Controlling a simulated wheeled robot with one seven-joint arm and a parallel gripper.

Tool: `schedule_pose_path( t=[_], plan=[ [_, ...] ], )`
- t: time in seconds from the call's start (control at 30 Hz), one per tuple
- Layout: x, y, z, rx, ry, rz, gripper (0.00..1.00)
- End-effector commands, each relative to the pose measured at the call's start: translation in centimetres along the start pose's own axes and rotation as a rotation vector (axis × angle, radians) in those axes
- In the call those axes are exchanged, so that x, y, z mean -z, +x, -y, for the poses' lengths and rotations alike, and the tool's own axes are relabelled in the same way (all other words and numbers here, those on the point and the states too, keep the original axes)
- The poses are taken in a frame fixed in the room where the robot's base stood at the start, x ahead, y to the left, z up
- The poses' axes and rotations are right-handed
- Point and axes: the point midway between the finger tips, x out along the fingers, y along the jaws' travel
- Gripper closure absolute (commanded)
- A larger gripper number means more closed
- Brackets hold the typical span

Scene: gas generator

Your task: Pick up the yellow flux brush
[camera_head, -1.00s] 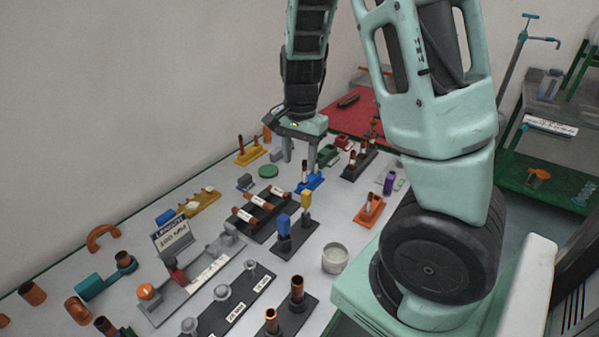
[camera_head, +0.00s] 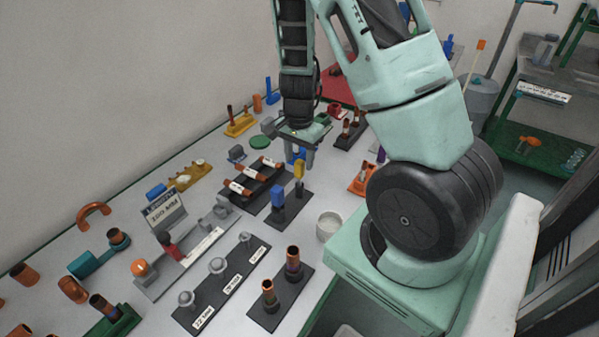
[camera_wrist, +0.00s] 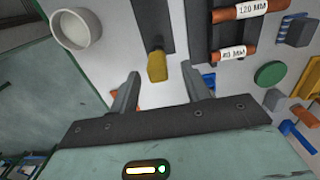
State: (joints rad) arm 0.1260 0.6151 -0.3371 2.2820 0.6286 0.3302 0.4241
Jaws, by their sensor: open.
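The yellow flux brush (camera_head: 299,169) stands upright in a dark stand (camera_head: 291,211), beside a blue one (camera_head: 277,196). My gripper (camera_head: 300,153) is open and empty, just behind and above the yellow brush in the head view. In the wrist view the yellow brush (camera_wrist: 157,66) shows between the two spread fingers of my gripper (camera_wrist: 160,72), nearer the middle than either finger. I see no contact. The blue brush is not clearly seen in the wrist view.
A round whitish cup (camera_head: 328,226) stands right of the stand, and also shows in the wrist view (camera_wrist: 76,30). A rack of labelled copper pipes (camera_head: 252,183) is on the left. A green disc (camera_head: 260,142) and a blue rack lie behind.

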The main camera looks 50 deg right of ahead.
Motion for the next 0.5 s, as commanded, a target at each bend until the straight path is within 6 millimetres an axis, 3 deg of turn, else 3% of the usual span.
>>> schedule_pose_path(
  t=[0.3, 0.5],
  plan=[
    [-0.1, 4.3, -0.3, -0.003, 0.003, 0.002, 0.53],
    [-0.1, 4.9, -0.3, -0.001, 0.001, 0.000, 0.53]
  ],
)
